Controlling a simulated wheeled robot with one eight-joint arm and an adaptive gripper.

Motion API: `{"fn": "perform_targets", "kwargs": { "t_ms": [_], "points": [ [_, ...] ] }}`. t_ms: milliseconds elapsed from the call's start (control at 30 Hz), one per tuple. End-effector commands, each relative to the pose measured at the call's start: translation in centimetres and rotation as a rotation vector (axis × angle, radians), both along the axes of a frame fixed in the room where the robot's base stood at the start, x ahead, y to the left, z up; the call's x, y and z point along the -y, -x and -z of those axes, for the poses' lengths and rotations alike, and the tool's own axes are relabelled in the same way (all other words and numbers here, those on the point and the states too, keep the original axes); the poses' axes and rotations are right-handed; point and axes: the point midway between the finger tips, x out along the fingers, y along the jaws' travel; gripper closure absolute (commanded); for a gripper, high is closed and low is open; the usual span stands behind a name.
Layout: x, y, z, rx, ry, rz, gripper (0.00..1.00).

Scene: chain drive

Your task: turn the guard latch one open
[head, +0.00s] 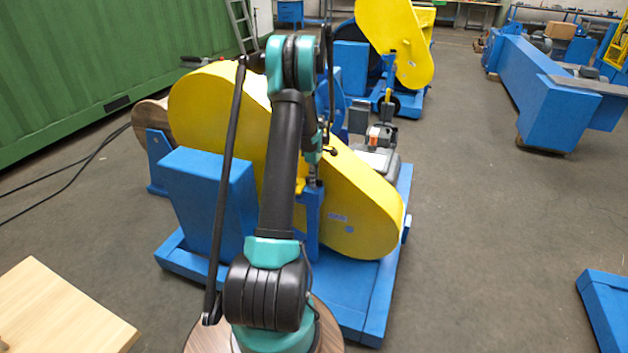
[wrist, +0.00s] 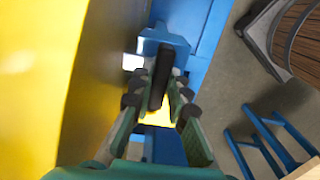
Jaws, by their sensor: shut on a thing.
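The guard latch one appears in the wrist view as a dark upright bar (wrist: 162,70) in front of a blue bracket (wrist: 150,42). My gripper (wrist: 158,98) is closed around this bar, one finger on each side. In the head view my gripper (head: 313,172) is beside the yellow guard (head: 365,215), above a blue post (head: 312,225). The latch itself is too small and too hidden by my arm to make out there. The yellow guard (wrist: 30,70) fills the left of the wrist view, close to my gripper.
The guard stands on a blue base frame (head: 350,310) with a blue block (head: 210,195) at its left. A grey motor (head: 376,160) is behind. A wooden top (head: 55,310) is at lower left. Open floor (head: 480,220) lies to the right.

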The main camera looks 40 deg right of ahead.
Motion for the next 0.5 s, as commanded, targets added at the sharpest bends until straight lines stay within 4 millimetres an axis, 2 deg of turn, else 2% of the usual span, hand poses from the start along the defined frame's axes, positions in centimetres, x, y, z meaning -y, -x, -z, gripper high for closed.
{"fn": "perform_targets", "kwargs": {
  "t_ms": [200, 233, 300, 400, 500],
  "points": [
    [0.03, -0.01, -0.02, 0.0, 0.001, 0.002, 1.0],
    [0.02, -0.02, -0.03, 0.0, 0.001, 0.002, 0.84],
    [0.02, -0.02, -0.03, 0.0, 0.001, 0.002, 0.75],
    [0.02, -0.01, -0.02, 0.0, 0.0, 0.002, 0.64],
    [0.02, -0.01, -0.02, 0.0, 0.0, 0.001, 0.64]
  ]
}}
